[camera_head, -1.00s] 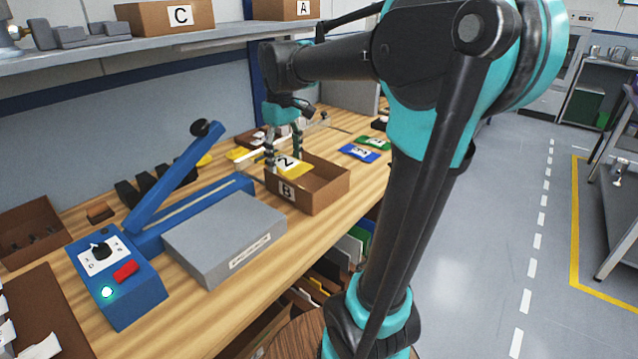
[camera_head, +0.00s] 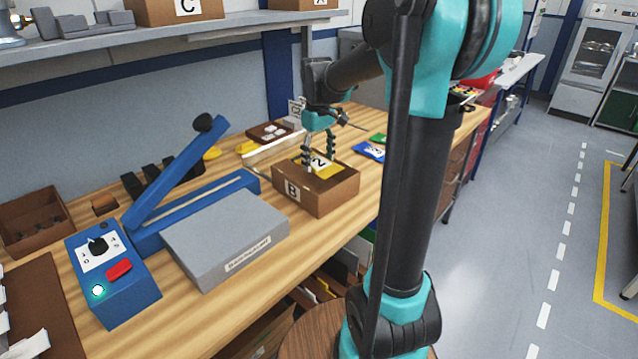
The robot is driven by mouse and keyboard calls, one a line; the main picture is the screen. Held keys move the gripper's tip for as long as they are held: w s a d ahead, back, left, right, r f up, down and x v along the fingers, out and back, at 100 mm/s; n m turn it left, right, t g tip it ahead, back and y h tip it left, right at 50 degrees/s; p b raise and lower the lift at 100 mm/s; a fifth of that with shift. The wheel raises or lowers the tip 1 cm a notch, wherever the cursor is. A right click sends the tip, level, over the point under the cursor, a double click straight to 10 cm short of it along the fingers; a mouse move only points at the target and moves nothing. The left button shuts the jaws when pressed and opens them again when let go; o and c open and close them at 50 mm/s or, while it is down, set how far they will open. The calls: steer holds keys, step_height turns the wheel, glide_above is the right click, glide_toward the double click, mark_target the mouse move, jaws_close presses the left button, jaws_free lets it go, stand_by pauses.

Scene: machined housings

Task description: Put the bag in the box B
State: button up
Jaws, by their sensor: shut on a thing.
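The yellow bag (camera_head: 323,170) marked 2 shows at the opening of box B. The cardboard box B (camera_head: 308,199) stands on the wooden bench and has a white B label on its front. My gripper (camera_head: 319,161) points down over the box, shut on the bag. The bag overlaps the box opening in this view. I cannot tell how far below the rim it sits, or whether it touches the bottom. The fingertips partly cover the bag.
A blue sealer (camera_head: 170,190) with a raised lever and a grey block (camera_head: 225,238) stand left of the box. Blue (camera_head: 368,151) and green (camera_head: 378,138) packets lie behind it to the right. A shelf (camera_head: 150,40) with boxes runs above.

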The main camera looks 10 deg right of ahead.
mark_target(318, 162)
step_height(318, 162, down, 9)
steer(key=shift+r, duration=0.15)
stand_by(0.4)
steer(key=o, duration=1.3)
step_height(318, 162, up, 12)
steer(key=shift+a, duration=0.1)
steer(key=shift+w, duration=0.1)
